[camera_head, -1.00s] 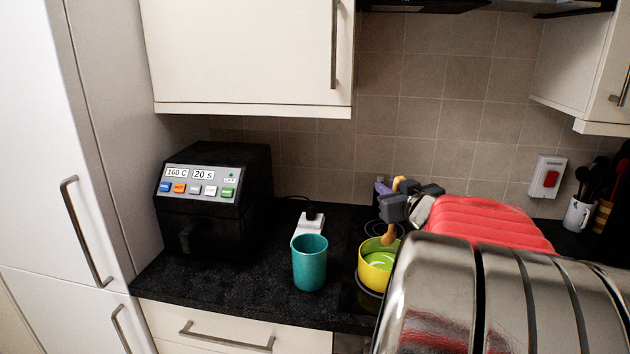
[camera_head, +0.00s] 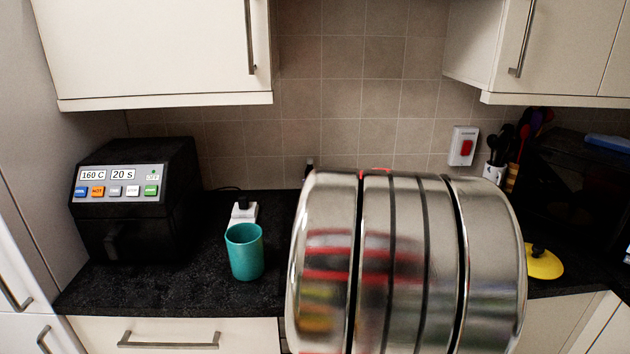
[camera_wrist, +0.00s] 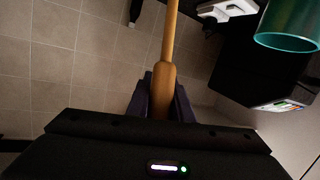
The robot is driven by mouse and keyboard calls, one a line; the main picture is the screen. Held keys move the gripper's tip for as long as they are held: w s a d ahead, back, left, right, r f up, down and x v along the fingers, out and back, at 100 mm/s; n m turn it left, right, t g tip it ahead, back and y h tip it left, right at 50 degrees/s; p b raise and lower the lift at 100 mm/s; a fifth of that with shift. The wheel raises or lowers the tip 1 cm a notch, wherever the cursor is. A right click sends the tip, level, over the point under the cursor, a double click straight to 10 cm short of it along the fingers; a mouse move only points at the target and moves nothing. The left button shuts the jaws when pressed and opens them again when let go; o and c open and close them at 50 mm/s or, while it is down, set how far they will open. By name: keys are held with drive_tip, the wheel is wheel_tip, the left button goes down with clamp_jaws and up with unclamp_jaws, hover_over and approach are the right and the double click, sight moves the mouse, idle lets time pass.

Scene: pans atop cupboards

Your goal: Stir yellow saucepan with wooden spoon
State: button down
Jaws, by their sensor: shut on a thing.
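My gripper (camera_wrist: 160,98) is shut on the wooden spoon (camera_wrist: 168,45) in the wrist view. The handle's thick part sits between the dark fingers, and the thinner shaft runs out past the top edge, so the spoon's far end is out of view. In the head view my shiny arm covers the middle of the counter and hides the gripper and spoon. The yellow saucepan cannot be seen in either current view, so I cannot tell whether the spoon is inside it.
A teal cup (camera_head: 245,252) stands left of my arm, near a white socket block (camera_head: 243,213). A black air fryer (camera_head: 135,200) stands at the left. A yellow lid (camera_head: 543,263) lies at the right. Cupboards (camera_head: 160,50) hang above.

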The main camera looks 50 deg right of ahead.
drive_tip(key=shift+w+d+f, duration=0.15)
drive_tip(key=shift+d+f, duration=0.05)
drive_tip(key=shift+f, duration=0.4)
drive_tip(key=shift+w+d+f, duration=0.2)
drive_tip(key=shift+f, duration=0.45)
drive_tip(key=shift+w+d+f, duration=0.15)
drive_tip(key=shift+d+f, duration=0.05)
drive_tip(key=shift+f, duration=0.4)
drive_tip(key=shift+s+a, duration=0.1)
drive_tip(key=shift+a, duration=0.05)
